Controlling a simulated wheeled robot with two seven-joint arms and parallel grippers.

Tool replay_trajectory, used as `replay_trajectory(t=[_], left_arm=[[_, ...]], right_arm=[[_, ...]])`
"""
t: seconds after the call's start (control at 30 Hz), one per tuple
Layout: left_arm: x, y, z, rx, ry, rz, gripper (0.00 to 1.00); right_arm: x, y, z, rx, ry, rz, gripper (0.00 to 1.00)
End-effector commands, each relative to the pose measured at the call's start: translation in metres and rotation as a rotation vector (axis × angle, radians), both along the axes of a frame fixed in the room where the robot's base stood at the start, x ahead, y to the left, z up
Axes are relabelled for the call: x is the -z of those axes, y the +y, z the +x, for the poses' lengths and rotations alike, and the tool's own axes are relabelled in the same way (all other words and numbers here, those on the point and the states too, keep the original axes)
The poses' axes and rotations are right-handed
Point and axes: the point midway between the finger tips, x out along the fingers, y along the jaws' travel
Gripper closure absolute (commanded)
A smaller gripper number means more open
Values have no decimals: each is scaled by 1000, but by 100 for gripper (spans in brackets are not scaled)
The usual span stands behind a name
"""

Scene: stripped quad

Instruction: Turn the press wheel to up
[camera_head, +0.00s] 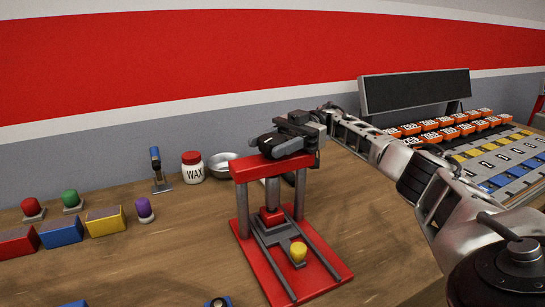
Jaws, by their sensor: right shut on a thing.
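The red press (243,213) stands on the wooden bench, with a red top beam on posts, a red base with dark rails and a yellow knob (298,251) near its front. The dark press wheel (268,141) sits on top of the beam, partly hidden by my right gripper. My right gripper (290,131) reaches in from the right and is shut on the press wheel above the beam. The wheel's exact turn is hard to read. My left gripper is not in view.
A wax jar (192,167), a metal bowl (222,165) and a blue-topped tool (158,168) stand behind left. Red, blue and yellow blocks (104,221) and coloured knobs are at left. Orange labelled bins (450,132) and a dark panel (414,90) are at right.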

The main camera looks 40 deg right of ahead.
Motion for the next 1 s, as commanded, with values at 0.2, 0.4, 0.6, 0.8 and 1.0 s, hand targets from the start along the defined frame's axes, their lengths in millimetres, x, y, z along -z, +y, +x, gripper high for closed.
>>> replay_trajectory(t=[0.2, 0.4, 0.6, 0.8, 1.0], left_arm=[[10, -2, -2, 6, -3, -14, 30], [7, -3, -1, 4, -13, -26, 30], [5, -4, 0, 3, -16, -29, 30], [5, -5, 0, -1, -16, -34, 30], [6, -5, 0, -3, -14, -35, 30]], right_arm=[[1, 1, 1, -72, -6, 3, 75], [-1, 1, 0, -96, -5, 3, 75], [-1, 1, 0, -98, -4, 4, 75], [-2, 1, 0, -97, -5, 5, 38], [-1, 1, 0, -96, -4, 3, 30]])
